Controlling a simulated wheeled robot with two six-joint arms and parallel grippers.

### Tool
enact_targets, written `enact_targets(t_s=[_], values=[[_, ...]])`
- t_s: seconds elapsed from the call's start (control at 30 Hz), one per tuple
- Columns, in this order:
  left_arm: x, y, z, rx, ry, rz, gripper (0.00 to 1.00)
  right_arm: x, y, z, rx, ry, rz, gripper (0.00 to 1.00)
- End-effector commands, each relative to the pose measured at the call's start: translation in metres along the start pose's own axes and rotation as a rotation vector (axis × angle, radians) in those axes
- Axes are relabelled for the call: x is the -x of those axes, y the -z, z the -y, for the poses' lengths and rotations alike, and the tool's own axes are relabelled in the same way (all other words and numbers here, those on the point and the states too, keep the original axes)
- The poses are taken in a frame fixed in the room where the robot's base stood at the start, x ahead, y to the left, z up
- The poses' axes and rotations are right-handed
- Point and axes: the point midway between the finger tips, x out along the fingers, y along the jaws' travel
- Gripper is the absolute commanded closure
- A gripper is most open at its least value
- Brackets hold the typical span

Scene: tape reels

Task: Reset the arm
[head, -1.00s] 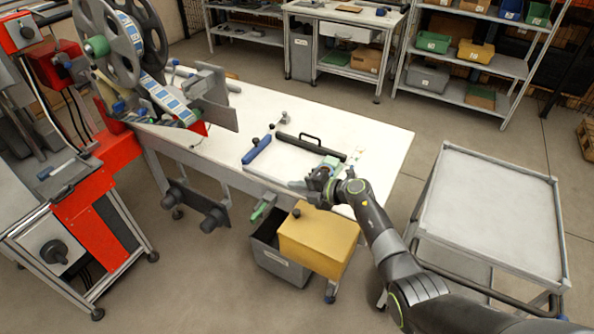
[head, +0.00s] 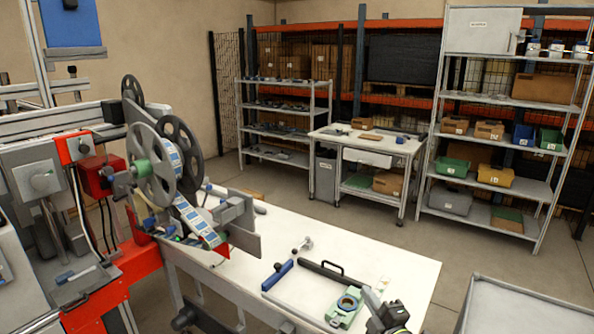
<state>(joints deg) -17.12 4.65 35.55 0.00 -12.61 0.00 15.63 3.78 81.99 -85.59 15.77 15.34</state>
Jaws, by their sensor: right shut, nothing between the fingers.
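My right gripper (head: 375,306) shows at the bottom edge, low over the front right part of the white work table (head: 412,272). It is shut and holds nothing; most of its arm is below the picture. A green and grey device with a round opening (head: 344,307) lies on the table just left of the gripper. I cannot tell whether they touch. My left gripper is not in view.
A tape reel machine (head: 155,165) with large grey reels and a blue-labelled tape stands at the left. A blue bar (head: 278,275) and a black handled bar (head: 322,271) lie on the table. A grey cart (head: 525,305) is at lower right. Shelving (head: 500,188) stands behind.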

Motion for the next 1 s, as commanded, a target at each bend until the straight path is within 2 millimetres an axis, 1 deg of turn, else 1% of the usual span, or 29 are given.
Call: enact_targets(t_s=[0.03,0.07,0.1,0.17,0.2,0.23,0.27,0.3,0.37,0.4,0.47,0.5,0.57,0.6,0.7,0.8,1.0], values=[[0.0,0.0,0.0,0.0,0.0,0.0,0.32,0.019,-0.016,-0.008,-0.052,-0.049,0.086,1.0],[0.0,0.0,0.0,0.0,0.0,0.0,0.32,0.03,-0.025,-0.013,-0.087,-0.077,0.14,1.0],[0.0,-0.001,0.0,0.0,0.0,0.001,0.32,0.045,-0.038,-0.019,-0.132,-0.111,0.213,1.0],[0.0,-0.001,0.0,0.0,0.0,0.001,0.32,0.071,-0.057,-0.025,-0.206,-0.151,0.322,1.0],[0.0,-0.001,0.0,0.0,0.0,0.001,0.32,0.089,-0.068,-0.027,-0.255,-0.172,0.396,1.0],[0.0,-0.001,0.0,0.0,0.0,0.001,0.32,0.103,-0.076,-0.028,-0.293,-0.184,0.449,1.0],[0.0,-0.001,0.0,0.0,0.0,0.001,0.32,0.117,-0.084,-0.028,-0.332,-0.194,0.504,1.0],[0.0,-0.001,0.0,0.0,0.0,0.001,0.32,0.137,-0.093,-0.026,-0.384,-0.202,0.575,1.0],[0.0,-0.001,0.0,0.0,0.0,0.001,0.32,0.167,-0.104,-0.022,-0.463,-0.203,0.68,1.0],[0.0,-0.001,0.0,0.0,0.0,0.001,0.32,0.187,-0.11,-0.018,-0.517,-0.197,0.75,1.0],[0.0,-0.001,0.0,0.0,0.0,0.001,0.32,0.217,-0.115,-0.01,-0.596,-0.177,0.85,1.0],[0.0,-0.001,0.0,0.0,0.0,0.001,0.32,0.238,-0.116,-0.004,-0.65,-0.157,0.914,1.0],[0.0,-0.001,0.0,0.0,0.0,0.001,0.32,0.268,-0.114,0.006,-0.729,-0.115,1.008,1.0],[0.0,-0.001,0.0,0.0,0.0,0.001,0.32,0.288,-0.11,0.013,-0.782,-0.081,1.066,1.0],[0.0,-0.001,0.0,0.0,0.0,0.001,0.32,0.332,-0.095,0.03,-0.9,0.025,1.193,1.0],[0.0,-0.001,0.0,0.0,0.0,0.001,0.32,0.366,-0.075,0.041,-0.989,0.13,1.281,1.0],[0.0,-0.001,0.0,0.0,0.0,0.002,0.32,0.414,-0.036,0.053,-1.103,0.321,1.389,1.0]])
